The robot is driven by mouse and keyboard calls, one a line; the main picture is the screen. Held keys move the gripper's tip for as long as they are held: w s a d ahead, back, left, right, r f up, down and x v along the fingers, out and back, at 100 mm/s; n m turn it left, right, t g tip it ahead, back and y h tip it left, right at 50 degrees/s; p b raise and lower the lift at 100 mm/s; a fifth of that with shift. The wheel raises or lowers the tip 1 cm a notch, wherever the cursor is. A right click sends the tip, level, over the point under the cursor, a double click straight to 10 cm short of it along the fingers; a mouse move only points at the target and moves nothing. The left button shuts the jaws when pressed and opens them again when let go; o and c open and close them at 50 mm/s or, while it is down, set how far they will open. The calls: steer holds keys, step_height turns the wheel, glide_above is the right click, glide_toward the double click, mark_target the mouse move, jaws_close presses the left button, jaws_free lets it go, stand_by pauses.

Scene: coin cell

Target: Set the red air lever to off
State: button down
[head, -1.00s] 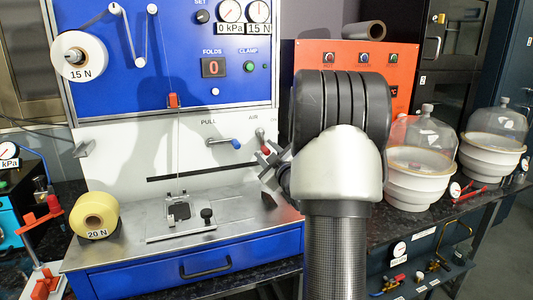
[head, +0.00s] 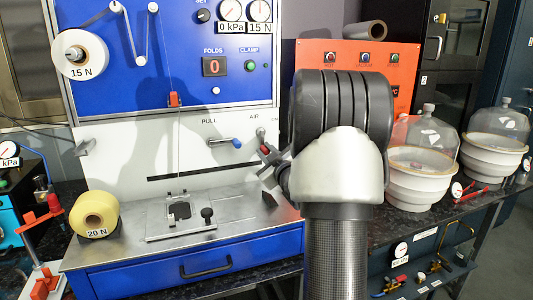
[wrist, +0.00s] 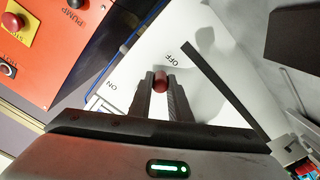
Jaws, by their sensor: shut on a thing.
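The red air lever (head: 265,149) is on the white front panel of the blue machine, under the word AIR, hanging down and to the right from its pivot. My gripper (head: 268,156) is at the lever's end, partly hidden by my arm in the head view. In the wrist view, the lever's red tip (wrist: 160,81) sits between the two fingers of my gripper (wrist: 160,86), which are shut on it. The OFF label (wrist: 179,57) is beyond the tip, up and to the right. The ON label (wrist: 112,85) is to the left of the fingers.
A blue-tipped PULL lever (head: 226,142) is left of the air lever on the same panel. An orange control box (head: 318,57) stands at the right, behind my arm. White jars with clear domes (head: 415,180) are on the dark counter further right.

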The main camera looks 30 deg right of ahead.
steer(key=c, duration=1.6)
jaws_free()
steer(key=shift+c, duration=0.2)
steer(key=shift+s, duration=0.1)
steer(key=v, duration=1.7)
steer(key=shift+s+p, duration=0.15)
steer(key=shift+p, duration=0.3)
